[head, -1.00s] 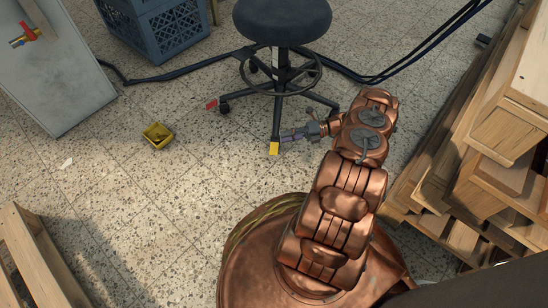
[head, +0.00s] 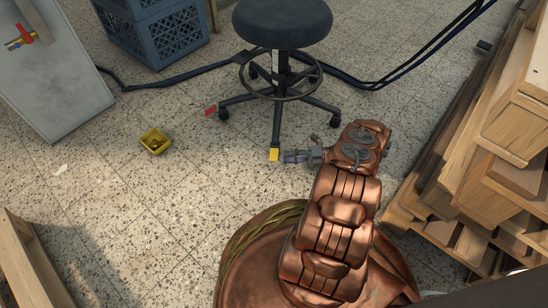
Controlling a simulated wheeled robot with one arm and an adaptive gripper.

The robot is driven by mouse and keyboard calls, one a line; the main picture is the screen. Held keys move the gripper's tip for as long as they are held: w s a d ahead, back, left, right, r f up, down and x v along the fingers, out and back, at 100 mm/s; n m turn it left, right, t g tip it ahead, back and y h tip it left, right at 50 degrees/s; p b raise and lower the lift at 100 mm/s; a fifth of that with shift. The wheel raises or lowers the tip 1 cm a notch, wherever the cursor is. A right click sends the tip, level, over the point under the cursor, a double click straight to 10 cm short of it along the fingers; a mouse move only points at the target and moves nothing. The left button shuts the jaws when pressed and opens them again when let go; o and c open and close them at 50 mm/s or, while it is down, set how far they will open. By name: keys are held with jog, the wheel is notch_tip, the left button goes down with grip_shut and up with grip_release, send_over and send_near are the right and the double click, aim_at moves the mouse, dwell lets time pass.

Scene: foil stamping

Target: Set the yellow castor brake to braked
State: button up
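The yellow castor brake (head: 273,155) is a small yellow tab at the near end of a leg of the black stool (head: 282,22). In the head view it shows low on the floor, near the picture's middle. My gripper (head: 286,156) is low beside it, on its right, with its fingers pointing left at it. The fingertips look very close to the tab; I cannot tell whether they touch it. The fingers are too small to show whether they are open or shut. The tab's tilt is too small to read.
A red tab (head: 210,110) shows at the stool's left leg. A yellow bin (head: 155,141) lies on the floor to the left. Wooden pallets (head: 480,190) stand close on the right. Black cables (head: 180,78) run behind the stool. A blue crate (head: 160,35) stands at the back left.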

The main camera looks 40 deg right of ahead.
aim_at(274, 157)
jog(key=shift+r+p+x, duration=0.2)
jog(key=shift+p+x, duration=0.25)
jog(key=shift+x, duration=1.55)
jog(key=shift+w+a+f, duration=0.15)
jog(key=shift+w+a, duration=0.05)
jog(key=shift+a, duration=0.1)
jog(key=shift+b+x, duration=0.45)
jog(key=shift+x, duration=0.45)
grip_shut()
